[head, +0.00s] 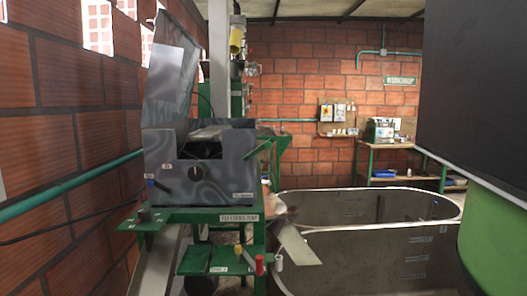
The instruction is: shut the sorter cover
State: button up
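A grey metal box (200,172) with a dark round knob on its front stands on a green stand in the left half of the head view. I take it to be the sorter. A tall grey sheet-metal panel (170,85) stands nearly upright at the box's left rear and looks like its cover, raised. The top of the box is open, with a dark part showing inside. A green lever (258,150) sticks out at the box's right side. I cannot see my gripper in this view.
A large grey oval tank (370,240) fills the lower right. A brick wall (65,120) with a green pipe runs close on the left. A big black and green body blocks the right edge.

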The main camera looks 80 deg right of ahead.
aim_at(173, 63)
jog(key=l+z, duration=0.1)
jog(key=z, duration=1.3)
jog(key=j, duration=0.15)
jog(key=k, duration=0.05)
